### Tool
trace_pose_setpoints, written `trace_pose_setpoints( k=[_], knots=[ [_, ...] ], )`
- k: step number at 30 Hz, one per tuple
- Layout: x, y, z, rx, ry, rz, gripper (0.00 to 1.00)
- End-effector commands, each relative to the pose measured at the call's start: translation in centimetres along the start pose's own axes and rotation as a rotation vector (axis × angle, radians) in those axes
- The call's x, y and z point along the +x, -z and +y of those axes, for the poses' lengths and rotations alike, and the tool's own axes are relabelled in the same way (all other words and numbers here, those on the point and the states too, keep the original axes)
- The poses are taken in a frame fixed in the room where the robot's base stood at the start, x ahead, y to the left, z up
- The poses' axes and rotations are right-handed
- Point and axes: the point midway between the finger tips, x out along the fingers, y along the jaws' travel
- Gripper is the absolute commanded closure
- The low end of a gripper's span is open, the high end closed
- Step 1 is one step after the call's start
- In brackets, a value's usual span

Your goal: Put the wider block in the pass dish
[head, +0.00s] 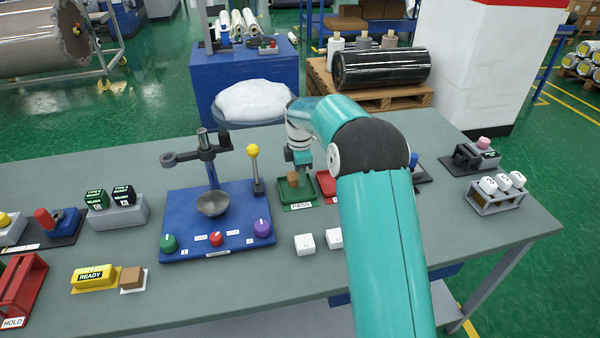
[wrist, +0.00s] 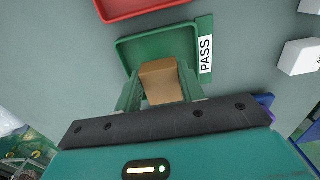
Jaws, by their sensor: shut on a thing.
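My gripper (head: 297,163) is shut on a brown block (wrist: 162,82), one finger on each side of it. The held block also shows in the head view (head: 292,177), over the green pass dish (head: 285,201). In the wrist view the green dish (wrist: 125,47) lies around and behind the block, with its PASS label (wrist: 205,52) to the right. I cannot tell whether the block touches the dish floor. Another brown block (head: 131,277) sits on a white pad at the front left, beside the yellow READY block (head: 93,276).
A red dish (head: 326,185) stands right beside the green one, partly hidden by my arm. A blue stand with a bowl (head: 212,204) and knobs is to the left. White blocks (head: 304,244) lie in front. A rack of white bottles (head: 500,192) is at the right.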

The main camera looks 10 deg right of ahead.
Motion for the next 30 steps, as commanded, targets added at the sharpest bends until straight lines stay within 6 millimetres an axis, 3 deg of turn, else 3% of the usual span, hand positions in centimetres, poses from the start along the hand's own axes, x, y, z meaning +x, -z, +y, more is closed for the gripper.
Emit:
trace_pose_setpoints(
  k=[17, 30],
  knots=[
    [0.0, 0.0, 0.0, 0.0, 0.0, 0.0, 0.87],
    [1.7, 0.0, 0.0, 0.0, 0.001, 0.0, 0.87]
  ],
)
